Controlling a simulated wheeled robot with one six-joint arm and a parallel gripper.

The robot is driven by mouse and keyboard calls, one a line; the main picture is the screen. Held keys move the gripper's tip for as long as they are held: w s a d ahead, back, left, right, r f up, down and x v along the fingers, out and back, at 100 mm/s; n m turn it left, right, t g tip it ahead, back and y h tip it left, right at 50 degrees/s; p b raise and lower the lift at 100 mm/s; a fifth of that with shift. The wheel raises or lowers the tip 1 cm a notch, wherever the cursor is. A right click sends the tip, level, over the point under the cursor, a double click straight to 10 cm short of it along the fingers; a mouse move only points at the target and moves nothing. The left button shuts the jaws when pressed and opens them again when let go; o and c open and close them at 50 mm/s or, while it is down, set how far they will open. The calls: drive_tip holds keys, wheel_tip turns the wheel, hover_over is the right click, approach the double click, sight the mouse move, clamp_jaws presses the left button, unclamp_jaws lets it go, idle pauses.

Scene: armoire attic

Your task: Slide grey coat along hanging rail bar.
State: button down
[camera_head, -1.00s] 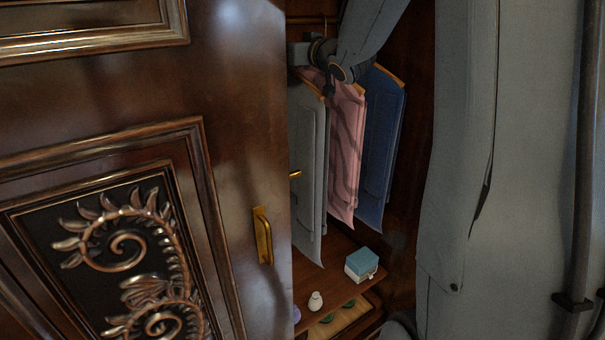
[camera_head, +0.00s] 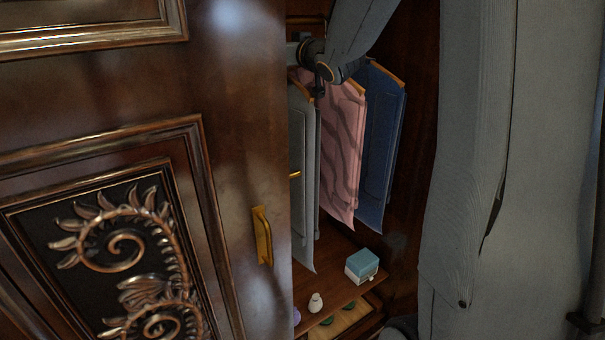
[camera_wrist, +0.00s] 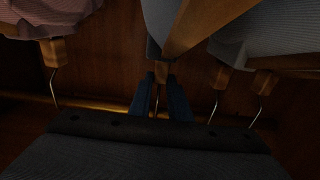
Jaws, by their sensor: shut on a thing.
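The grey coat (camera_head: 303,180) hangs at the left of the row in the head view, partly behind the door. In the wrist view, my gripper (camera_wrist: 161,98) is shut around the neck of a wooden hanger (camera_wrist: 195,28), just by its hook. A grey garment hangs on this hanger. The brass rail (camera_wrist: 90,106) runs across the wrist view behind the fingers, and the hooks reach to it. In the head view the fingertips are hidden by the door edge and my arm.
A pink coat (camera_head: 342,150) and a blue coat (camera_head: 382,145) hang to the right. Two more hanger hooks stand close to the right of my gripper in the wrist view. The dark door (camera_head: 235,120) with a brass handle (camera_head: 263,235) covers the left. A blue-lidded box (camera_head: 362,265) sits below.

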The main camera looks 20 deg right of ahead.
idle(0.4)
drive_tip(key=c, duration=1.6)
unclamp_jaws()
drive_tip(key=shift+o, duration=0.2)
drive_tip(key=shift+f, duration=0.25)
drive_tip(key=s, duration=0.2)
drive_tip(key=s+d+b, duration=0.1)
drive_tip(key=s, duration=0.1)
drive_tip(key=s+b, duration=0.1)
drive_tip(key=s, duration=0.2)
drive_tip(key=shift+s+d+r, duration=0.1)
drive_tip(key=shift+d, duration=0.15)
drive_tip(key=shift+s, duration=0.25)
drive_tip(key=shift+a, duration=0.1)
